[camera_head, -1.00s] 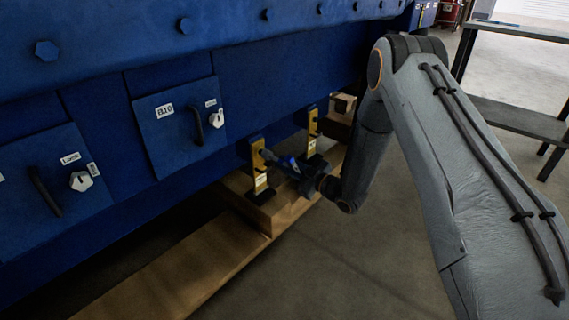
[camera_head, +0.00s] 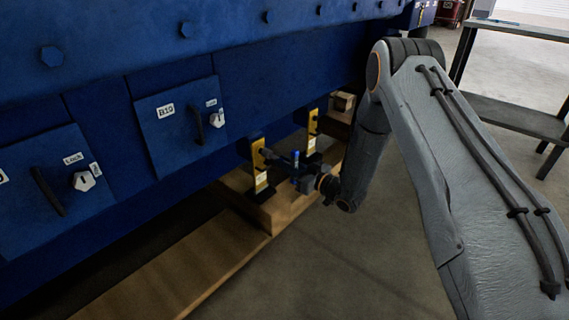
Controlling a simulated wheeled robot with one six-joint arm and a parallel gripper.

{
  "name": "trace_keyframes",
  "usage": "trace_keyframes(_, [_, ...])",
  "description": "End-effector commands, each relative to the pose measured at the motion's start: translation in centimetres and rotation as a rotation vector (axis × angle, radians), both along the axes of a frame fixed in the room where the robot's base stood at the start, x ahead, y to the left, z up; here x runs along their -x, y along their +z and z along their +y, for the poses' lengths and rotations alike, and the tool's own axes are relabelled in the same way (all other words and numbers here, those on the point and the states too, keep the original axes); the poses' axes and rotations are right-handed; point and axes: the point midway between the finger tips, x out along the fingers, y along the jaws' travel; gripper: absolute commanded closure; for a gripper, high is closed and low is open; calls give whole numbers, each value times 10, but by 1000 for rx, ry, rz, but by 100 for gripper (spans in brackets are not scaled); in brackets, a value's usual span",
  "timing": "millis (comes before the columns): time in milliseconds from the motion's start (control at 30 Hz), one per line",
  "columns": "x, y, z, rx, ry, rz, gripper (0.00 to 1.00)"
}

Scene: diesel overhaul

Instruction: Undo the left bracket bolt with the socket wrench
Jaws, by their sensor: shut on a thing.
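Two yellow brackets hang at the lower edge of the blue engine side. The left bracket (camera_head: 259,164) is the nearer one, and the right bracket (camera_head: 312,130) is farther back. My gripper (camera_head: 298,171) is beside the left bracket, on its right side. It is shut on the socket wrench (camera_head: 295,158), of which a small upright blue part shows. A dark part reaches from the gripper to the left bracket's face. The bolt itself is too small and too covered to make out, so I cannot tell if the socket sits on it.
Wooden beams (camera_head: 200,262) lie under the engine, below the brackets. Blue covers with handles and latches, one marked B10 (camera_head: 180,112), are on the left. A grey bench (camera_head: 510,115) stands at the right. The floor in front is clear.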

Motion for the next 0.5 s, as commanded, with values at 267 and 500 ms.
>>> trace_keyframes(267, [-6,1,8,0,1,-4,100])
trace_keyframes(500, [-10,1,12,13,-1,-19,100])
